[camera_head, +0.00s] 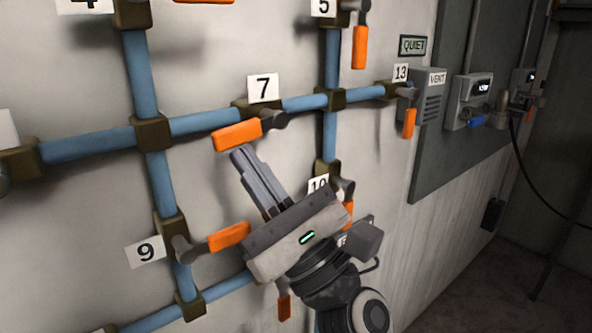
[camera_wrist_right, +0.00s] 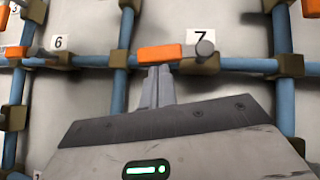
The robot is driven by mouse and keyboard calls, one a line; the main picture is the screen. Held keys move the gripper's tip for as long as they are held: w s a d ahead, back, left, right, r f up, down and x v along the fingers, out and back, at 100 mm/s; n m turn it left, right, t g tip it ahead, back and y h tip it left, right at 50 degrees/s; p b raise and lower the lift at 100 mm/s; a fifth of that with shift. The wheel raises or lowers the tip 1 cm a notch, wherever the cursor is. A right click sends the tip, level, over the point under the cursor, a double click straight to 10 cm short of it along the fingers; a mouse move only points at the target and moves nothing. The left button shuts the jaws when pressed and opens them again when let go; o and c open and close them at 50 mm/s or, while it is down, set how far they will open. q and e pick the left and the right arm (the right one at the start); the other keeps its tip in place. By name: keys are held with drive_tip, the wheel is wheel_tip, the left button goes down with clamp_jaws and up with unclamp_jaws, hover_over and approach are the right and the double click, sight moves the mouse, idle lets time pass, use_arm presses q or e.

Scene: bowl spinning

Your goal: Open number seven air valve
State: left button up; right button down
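The number seven valve has an orange handle (camera_head: 237,135) on a dark grey stem (camera_head: 273,120); the handle points left, roughly along the blue pipe. A white "7" label (camera_head: 263,88) is above it. The handle also shows in the right wrist view (camera_wrist_right: 166,53). My right gripper (camera_head: 239,154) points up at the handle from below. Its two fingers lie together with no visible gap, and nothing shows between them. Its tips (camera_wrist_right: 158,70) appear just under the handle in the right wrist view; I cannot tell whether they touch it. My left gripper is not in view.
Other orange-handled valves surround it, including number 9 (camera_head: 229,237) at lower left, number 13 (camera_head: 409,123) at right and number 5 (camera_head: 360,48) above. Blue pipes (camera_head: 205,123) run along the wall. A vent box (camera_head: 429,97) is at the right.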

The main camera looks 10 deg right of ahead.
drive_tip(key=shift+s+a+r, duration=0.15)
drive_tip(key=shift+a+r, duration=0.1)
drive_tip(key=shift+r, duration=0.1)
idle(0.5)
